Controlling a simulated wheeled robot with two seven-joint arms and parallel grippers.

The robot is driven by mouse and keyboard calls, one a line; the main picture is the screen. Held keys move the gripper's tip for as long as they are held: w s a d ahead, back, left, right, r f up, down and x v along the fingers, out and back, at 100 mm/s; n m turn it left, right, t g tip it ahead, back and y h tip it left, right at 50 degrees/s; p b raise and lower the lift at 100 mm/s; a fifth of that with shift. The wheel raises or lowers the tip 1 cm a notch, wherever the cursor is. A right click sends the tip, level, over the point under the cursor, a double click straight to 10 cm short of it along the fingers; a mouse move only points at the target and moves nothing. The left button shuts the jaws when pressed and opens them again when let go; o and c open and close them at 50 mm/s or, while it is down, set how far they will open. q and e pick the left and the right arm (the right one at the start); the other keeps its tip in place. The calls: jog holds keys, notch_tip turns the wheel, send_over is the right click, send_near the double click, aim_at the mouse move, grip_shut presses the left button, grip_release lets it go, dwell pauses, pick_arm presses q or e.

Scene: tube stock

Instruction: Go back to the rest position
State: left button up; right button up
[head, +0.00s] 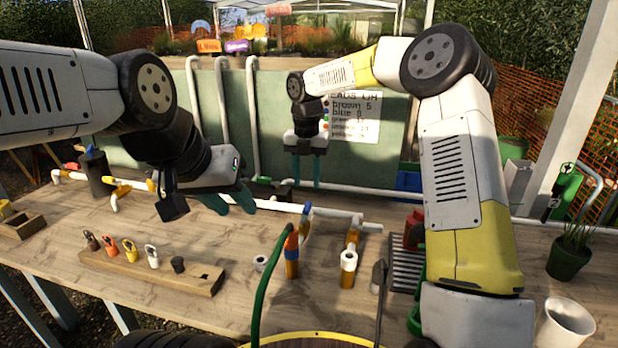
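My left gripper (232,202) reaches in from the left and hangs over the middle of the workbench (140,228). Its teal fingers are apart, with nothing seen between them. They are close to a white pipe (280,207) in the picture; I cannot tell whether they touch it. My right gripper (306,172) points down further back, in front of the green board (350,165). Its two teal fingers are apart and empty. The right arm bends high and comes down on the right side of the view.
An orange-and-blue tube (291,255) and a white-topped one (347,268) stand mid-bench. A green hose (266,290) arches in front. A plant pot (568,258) and white cup (563,325) are at right.

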jog(key=s+d+r+m+t, duration=0.3)
jog(key=s+d+r+m, duration=0.85)
jog(key=s+m, duration=0.3)
jog(key=s+d+m+t+y, duration=0.1)
jog(key=s+d+m, duration=0.2)
jog(key=s+m, duration=0.4)
jog(key=s+d+m+t+y, duration=0.1)
jog(key=s+d+m+t, duration=0.1)
jog(key=s+m, duration=0.6)
jog(key=d+m, duration=0.1)
jog(key=m, duration=0.3)
jog(key=shift+s+f, duration=0.15)
jog(key=shift+s, duration=0.15)
